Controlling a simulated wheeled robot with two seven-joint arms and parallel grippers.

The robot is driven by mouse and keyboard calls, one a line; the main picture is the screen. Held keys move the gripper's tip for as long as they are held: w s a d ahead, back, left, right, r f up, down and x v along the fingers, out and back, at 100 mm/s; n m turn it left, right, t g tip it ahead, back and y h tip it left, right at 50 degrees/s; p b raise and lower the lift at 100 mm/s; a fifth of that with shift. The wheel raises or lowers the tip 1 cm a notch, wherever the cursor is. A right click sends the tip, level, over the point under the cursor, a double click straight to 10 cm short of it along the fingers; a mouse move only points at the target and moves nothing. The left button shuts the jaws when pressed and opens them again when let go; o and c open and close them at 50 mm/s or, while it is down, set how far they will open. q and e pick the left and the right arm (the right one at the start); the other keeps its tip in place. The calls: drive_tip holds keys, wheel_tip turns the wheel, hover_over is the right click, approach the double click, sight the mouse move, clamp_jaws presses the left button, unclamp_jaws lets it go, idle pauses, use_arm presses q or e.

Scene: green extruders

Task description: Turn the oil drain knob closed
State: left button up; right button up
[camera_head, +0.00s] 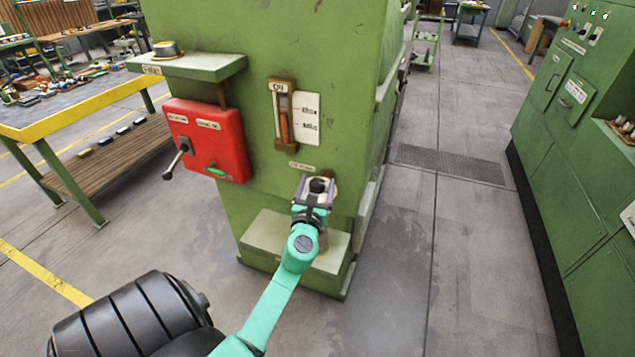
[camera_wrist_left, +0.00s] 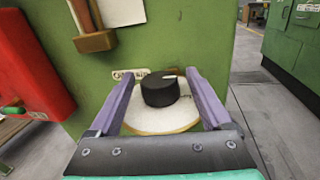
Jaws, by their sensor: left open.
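The oil drain knob (camera_wrist_left: 160,90) is a short black cylinder with a white mark on its top, on a round pale plate (camera_wrist_left: 150,122) on the green machine. It also shows in the head view (camera_head: 319,185), partly hidden by my gripper. My left gripper (camera_wrist_left: 160,80) is open, with one purple finger on each side of the knob and visible gaps between them. In the head view my left gripper (camera_head: 316,190) is at the lower right of the machine's front. A small label (camera_head: 302,166) sits just above the knob. My right gripper is not in view.
The green machine (camera_head: 300,50) carries an oil gauge (camera_head: 282,115) above the knob and a red box (camera_head: 206,138) with a lever to the left. A ledge (camera_head: 262,226) juts out below. A workbench (camera_head: 70,110) stands at left; green cabinets (camera_head: 560,150) stand at right.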

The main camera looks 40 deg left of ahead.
use_arm(q)
drive_tip(key=shift+c, duration=0.3)
clamp_jaws()
